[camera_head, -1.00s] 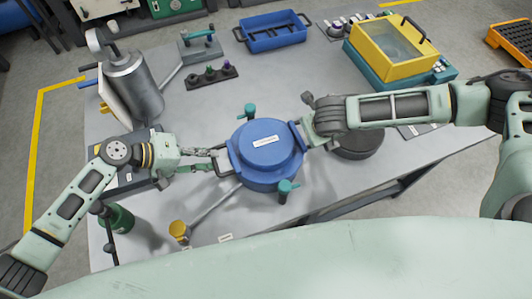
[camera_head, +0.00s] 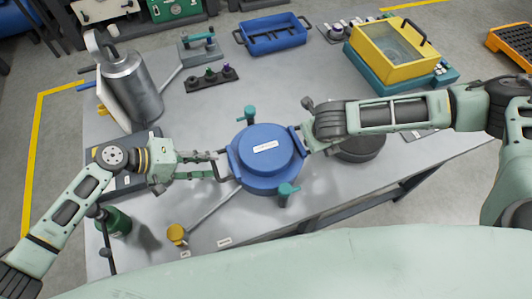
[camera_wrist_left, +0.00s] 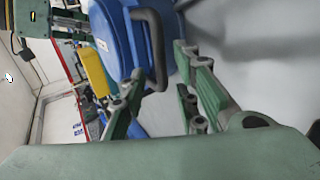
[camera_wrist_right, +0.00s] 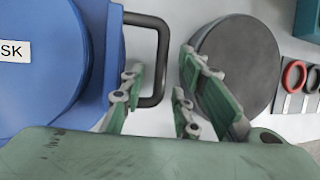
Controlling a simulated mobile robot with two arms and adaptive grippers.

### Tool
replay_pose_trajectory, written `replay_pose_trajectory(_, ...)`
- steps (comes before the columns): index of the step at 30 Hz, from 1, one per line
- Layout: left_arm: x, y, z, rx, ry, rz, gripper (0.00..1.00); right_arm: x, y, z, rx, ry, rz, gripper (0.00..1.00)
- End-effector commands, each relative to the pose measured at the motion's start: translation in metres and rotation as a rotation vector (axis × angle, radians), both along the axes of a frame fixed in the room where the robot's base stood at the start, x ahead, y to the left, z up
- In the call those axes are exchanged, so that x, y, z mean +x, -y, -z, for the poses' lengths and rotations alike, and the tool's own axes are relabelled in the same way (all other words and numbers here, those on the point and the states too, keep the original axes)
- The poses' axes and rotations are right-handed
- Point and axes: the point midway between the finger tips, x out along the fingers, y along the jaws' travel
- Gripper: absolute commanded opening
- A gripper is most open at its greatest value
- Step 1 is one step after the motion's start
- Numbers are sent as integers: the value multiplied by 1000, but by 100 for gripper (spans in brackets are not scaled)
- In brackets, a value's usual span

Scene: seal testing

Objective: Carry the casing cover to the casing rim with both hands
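The blue round casing cover (camera_head: 266,163), with a raised top and white label, sits level between two teal clamps (camera_head: 249,114) (camera_head: 286,193). The casing rim beneath is hidden by it. A dark handle stands out on each side. My left gripper (camera_head: 219,165) is at the left handle; in the left wrist view its fingers (camera_wrist_left: 155,95) are spread, with the handle (camera_wrist_left: 152,45) between and just ahead of them. My right gripper (camera_wrist_right: 158,90) is also spread, with the right handle (camera_wrist_right: 152,65) reaching between its fingers. Neither gripper clamps its handle.
A dark round block (camera_head: 362,148) stands close right of the cover. A metal cylinder (camera_head: 132,88) and green bottle (camera_head: 118,220) stand left, with a yellow-capped item (camera_head: 176,234) in front. A blue tray (camera_head: 274,38) and yellow-teal box (camera_head: 392,55) are at the back.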

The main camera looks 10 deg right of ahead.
Motion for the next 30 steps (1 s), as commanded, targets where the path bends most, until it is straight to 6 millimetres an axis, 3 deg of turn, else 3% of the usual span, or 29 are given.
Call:
replay_pose_trajectory(15,-12,-81,-55,2,-1,-3,29,0,0,0,0,0,0,29)
replay_pose_trajectory(23,-13,-92,-64,1,0,-1,29,-3,-2,-8,3,1,-2,29)
replay_pose_trajectory(30,-13,-92,-63,1,0,-1,29,-20,-9,-49,4,4,-1,29)
